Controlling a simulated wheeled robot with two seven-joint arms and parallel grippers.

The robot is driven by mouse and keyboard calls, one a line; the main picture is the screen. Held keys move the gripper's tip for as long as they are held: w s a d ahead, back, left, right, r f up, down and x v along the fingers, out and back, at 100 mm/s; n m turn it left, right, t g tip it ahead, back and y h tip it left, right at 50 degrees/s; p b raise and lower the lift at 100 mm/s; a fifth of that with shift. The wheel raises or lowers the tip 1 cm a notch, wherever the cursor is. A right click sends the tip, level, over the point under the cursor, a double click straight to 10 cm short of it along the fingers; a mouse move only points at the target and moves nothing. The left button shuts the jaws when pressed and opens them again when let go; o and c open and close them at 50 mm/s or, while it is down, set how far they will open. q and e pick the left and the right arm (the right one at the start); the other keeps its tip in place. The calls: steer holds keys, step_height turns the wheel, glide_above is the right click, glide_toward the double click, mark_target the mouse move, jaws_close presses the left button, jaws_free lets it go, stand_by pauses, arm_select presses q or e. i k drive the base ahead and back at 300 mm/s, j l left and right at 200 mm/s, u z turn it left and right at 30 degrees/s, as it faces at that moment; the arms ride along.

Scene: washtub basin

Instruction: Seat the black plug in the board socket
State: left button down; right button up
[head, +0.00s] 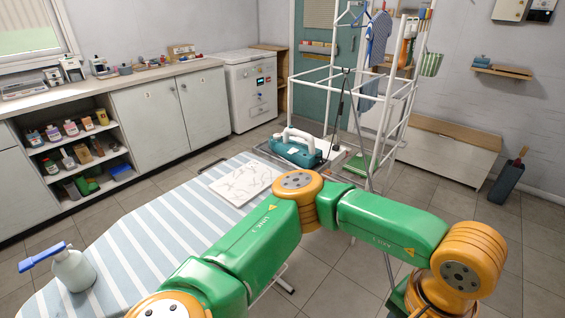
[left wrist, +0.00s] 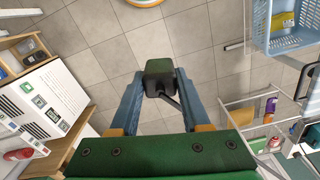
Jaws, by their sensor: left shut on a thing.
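In the left wrist view my left gripper (left wrist: 160,74) has its two blue-grey fingers closed on the black plug (left wrist: 160,68), a dark block seen end-on. A short dark cord (left wrist: 172,102) runs from it down to the right between the fingers. Grey floor tiles lie behind it, with no contact with another surface visible. In the head view my left arm bends across the lower part of the frame, and its gripper is out of frame. The striped ironing board (head: 150,225) is at the left; I cannot make out its socket. My right gripper is not in view.
A teal iron (head: 293,150) sits at the board's far end, near a white drying rack (head: 385,120). A spray bottle (head: 72,268) and a pale sheet (head: 243,183) are on the board. The left wrist view shows a blue basket (left wrist: 290,40) at upper right.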

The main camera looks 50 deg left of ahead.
mark_target(294, 139)
steer(key=i+j+u, duration=0.1)
steer(key=i+u, duration=0.2)
steer(key=i, duration=0.3)
steer(key=i+u, duration=0.3)
steer(key=i, duration=0.3)
steer(key=i+l+u, duration=0.3)
steer(key=i, duration=0.3)
steer(key=j, duration=0.1)
